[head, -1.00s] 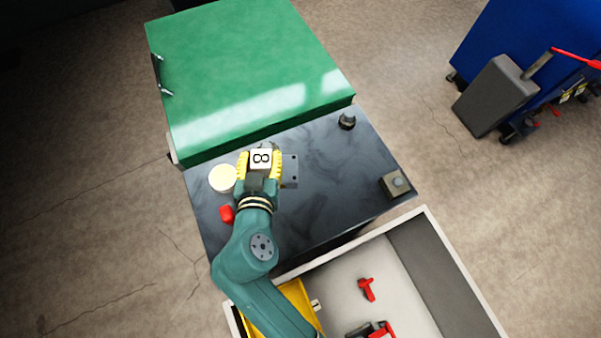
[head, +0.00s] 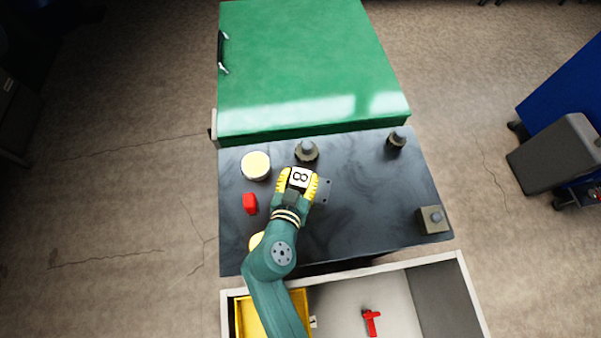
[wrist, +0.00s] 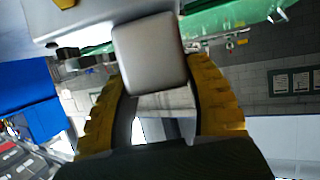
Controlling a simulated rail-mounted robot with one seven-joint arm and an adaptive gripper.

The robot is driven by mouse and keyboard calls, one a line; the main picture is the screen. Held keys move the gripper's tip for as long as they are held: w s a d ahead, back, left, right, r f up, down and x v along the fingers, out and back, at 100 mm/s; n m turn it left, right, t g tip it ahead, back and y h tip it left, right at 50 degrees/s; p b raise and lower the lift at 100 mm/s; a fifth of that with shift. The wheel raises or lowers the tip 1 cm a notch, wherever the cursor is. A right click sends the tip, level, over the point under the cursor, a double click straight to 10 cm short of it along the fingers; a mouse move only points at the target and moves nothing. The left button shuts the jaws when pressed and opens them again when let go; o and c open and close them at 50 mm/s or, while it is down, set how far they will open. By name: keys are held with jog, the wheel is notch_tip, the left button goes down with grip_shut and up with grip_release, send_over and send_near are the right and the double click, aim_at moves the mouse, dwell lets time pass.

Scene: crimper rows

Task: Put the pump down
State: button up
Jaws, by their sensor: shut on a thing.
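My gripper (head: 298,182) has yellow fingers and is over the dark worktop (head: 375,210), near its middle. It is shut on a grey part, which I take to be the pump (head: 324,190). In the wrist view the pump (wrist: 150,55) is a smooth grey block at the fingertips (wrist: 158,80). The gripper hides the rest of it. I cannot tell whether the pump touches the worktop.
A dark round part (head: 306,152) stands just behind my gripper. A cream-topped tin (head: 256,165) and a red piece (head: 249,203) are to its left. Another dark part (head: 396,139) and a square block (head: 434,219) are at right. A green lid (head: 310,65) lies behind; an open drawer (head: 410,300) is in front.

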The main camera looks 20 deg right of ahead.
jog(key=shift+w+r, duration=0.1)
jog(key=shift+r, duration=0.1)
jog(key=shift+f, duration=0.1)
jog(key=o, duration=1.2)
jog(key=shift+f, duration=0.2)
